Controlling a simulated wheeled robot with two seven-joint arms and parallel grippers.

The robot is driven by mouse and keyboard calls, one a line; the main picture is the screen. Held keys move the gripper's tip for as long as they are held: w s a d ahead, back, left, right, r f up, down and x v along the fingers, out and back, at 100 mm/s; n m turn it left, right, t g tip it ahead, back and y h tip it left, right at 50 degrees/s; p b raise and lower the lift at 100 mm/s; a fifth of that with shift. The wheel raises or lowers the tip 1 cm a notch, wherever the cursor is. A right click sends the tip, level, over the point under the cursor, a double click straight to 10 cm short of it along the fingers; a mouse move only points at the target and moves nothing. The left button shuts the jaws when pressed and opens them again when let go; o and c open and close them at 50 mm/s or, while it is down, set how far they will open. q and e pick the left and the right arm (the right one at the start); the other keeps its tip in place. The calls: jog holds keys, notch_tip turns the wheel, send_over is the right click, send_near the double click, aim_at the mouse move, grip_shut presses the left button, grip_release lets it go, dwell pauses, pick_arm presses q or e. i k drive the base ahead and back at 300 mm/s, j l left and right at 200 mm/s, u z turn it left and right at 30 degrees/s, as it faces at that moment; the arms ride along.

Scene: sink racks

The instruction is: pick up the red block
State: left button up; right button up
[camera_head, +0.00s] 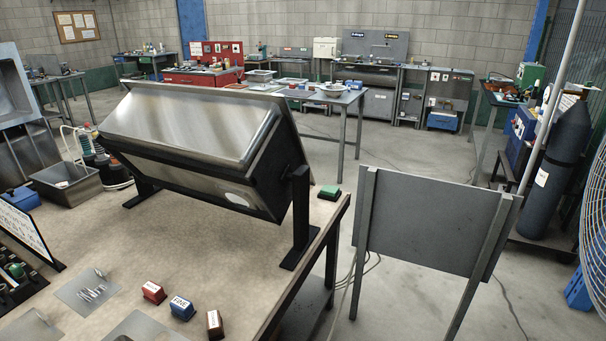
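A red block (153,292) with a white label on top sits on the tan tabletop near the front. A green block (329,192) sits near the far right corner of the table. Neither of my grippers shows in the head view.
A tilted metal sink on a black stand (190,135) fills the back of the table (158,243). Flat metal plates (88,291) with small parts lie left of the red block. A metal basin (68,186) stands at the left. A grey panel (430,222) stands right of the table.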

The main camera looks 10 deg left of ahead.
aim_at(154, 293)
jog(key=u, duration=1.25)
